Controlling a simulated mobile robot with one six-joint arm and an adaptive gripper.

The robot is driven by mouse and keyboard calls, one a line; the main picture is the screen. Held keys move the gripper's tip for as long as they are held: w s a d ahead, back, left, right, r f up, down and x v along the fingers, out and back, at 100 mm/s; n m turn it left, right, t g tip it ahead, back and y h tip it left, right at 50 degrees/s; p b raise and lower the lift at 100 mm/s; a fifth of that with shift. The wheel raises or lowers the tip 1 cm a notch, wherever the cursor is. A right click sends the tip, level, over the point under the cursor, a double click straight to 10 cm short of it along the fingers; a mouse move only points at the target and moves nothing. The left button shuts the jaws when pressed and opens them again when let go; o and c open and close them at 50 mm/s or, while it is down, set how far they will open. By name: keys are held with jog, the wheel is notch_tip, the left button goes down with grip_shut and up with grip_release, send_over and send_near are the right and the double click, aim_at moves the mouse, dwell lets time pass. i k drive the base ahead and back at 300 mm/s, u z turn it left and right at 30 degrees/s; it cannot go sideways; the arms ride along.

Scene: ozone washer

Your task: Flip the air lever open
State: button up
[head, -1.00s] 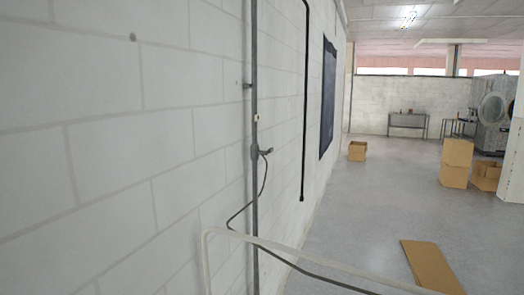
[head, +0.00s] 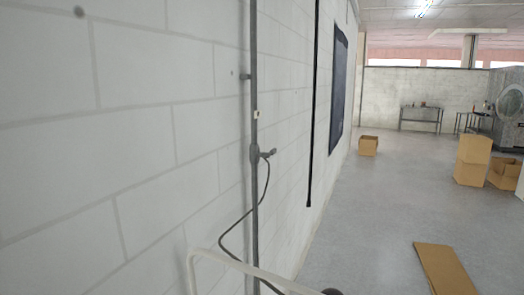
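A grey vertical pipe (head: 254,105) runs up the white block wall on the left. A small dark valve fitting (head: 255,154) sits on it at mid-height, with a short lever-like stub (head: 268,153) pointing right. The stub is too small to tell whether it is open or closed. A thin dark hose (head: 243,216) hangs from the fitting and curves down toward the bottom of the picture. My gripper is not in view.
A white tubular rail (head: 222,257) crosses the bottom in front of the pipe. A black vertical strip (head: 312,130) and dark panel (head: 338,75) are on the wall. Cardboard (head: 447,270) lies flat on the floor; boxes (head: 470,160) stand at right. The middle floor is clear.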

aim_at(266, 155)
jog(key=i, duration=0.2)
jog(key=u, duration=0.2)
jog(key=k, duration=1.35)
jog(key=z, duration=0.3)
jog(key=i, duration=2)
jog(key=u, duration=0.55)
